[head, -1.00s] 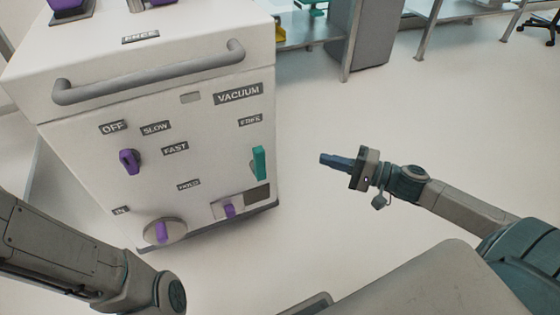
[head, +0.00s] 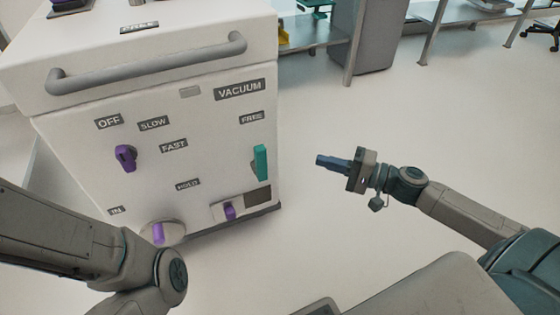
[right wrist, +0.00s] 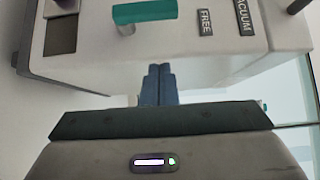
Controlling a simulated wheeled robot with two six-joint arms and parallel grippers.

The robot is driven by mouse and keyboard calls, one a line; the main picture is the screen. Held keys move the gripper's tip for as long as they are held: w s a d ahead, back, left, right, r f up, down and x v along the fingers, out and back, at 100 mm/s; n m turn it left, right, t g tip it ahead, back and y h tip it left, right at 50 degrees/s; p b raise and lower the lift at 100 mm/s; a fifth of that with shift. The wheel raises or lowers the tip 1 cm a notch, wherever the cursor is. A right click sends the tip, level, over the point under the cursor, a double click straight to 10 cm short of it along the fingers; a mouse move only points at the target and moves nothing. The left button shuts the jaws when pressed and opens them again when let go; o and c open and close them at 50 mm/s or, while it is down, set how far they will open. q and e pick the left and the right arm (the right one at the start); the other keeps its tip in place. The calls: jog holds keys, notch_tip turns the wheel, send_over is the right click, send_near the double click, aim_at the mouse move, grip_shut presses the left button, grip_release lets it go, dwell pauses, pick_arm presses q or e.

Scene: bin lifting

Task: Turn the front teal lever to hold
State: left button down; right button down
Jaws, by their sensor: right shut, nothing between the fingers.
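The teal lever (head: 260,162) is on the right side of the white cabinet's front panel, standing upright below the FREE label (head: 251,117). The HOLD label (head: 187,184) is lower and to its left. My right gripper (head: 320,161) is shut and empty, to the right of the teal lever and apart from it. In the right wrist view the shut blue fingers (right wrist: 158,72) point toward the panel, with the teal lever (right wrist: 144,12) beyond them at the top. My left arm comes in at the lower left; its gripper is not visible.
The white cabinet (head: 70,140) has a grey handle bar (head: 150,65) across its upper front. Purple knobs sit at the left (head: 125,158), bottom (head: 158,234) and lower right (head: 230,211). Clear floor lies right of the cabinet. A grey metal table (head: 310,35) stands behind.

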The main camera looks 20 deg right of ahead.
aim_at(259, 160)
jog(key=s+a+b+x, duration=0.1)
jog(key=a+b+x, duration=0.1)
jog(key=x, duration=0.9)
jog(key=shift+s, duration=0.3)
dwell(0.5)
